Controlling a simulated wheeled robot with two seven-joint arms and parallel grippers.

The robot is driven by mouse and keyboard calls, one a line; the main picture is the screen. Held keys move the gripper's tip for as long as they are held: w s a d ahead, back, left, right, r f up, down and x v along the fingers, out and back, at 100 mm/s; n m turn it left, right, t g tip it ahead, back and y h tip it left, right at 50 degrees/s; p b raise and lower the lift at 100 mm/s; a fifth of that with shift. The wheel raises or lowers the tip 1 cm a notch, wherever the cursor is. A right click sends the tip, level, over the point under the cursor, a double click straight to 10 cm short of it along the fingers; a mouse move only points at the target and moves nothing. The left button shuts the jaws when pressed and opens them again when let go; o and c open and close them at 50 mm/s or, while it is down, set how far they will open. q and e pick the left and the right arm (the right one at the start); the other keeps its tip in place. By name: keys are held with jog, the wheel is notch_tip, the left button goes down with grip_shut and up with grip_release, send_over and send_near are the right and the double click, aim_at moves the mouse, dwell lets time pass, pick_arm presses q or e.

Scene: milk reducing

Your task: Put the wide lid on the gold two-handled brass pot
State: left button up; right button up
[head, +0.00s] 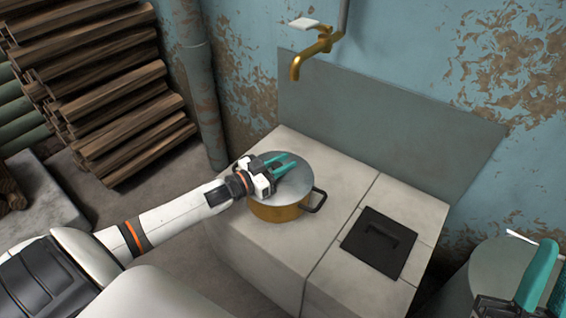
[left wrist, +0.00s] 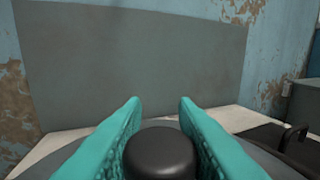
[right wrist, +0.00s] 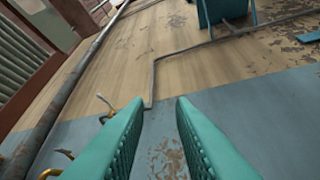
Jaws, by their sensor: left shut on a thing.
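The gold two-handled brass pot (head: 277,211) stands on the pale stone counter, with a dark handle showing on its right side. The wide grey lid (head: 297,181) lies over the pot's mouth; whether it is fully seated I cannot tell. My left gripper (head: 281,165) is over the lid. In the left wrist view its teal fingers (left wrist: 160,115) are on either side of the lid's black knob (left wrist: 160,152) and shut on it. My right gripper (head: 540,280) is at the lower right of the head view, away from the pot. Its fingers (right wrist: 158,115) are apart and empty.
A black hatch with a handle (head: 380,243) is set in the counter (head: 335,225) right of the pot. A brass tap (head: 312,52) hangs on the wall above. Stacked firewood (head: 110,90) and a vertical pipe (head: 205,95) are at left. A grey-green round container (head: 500,270) is at lower right.

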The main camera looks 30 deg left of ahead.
jog(key=shift+w+f+g, duration=0.5)
jog(key=shift+w+g, duration=0.1)
jog(key=shift+w, duration=0.15)
jog(key=shift+w+a+f+h, duration=0.1)
jog(key=shift+h, duration=0.2)
pick_arm(q)
jog(key=o, duration=1.8)
jog(key=shift+c, duration=0.2)
jog(key=shift+r+p, duration=0.1)
jog(key=shift+p, duration=0.2)
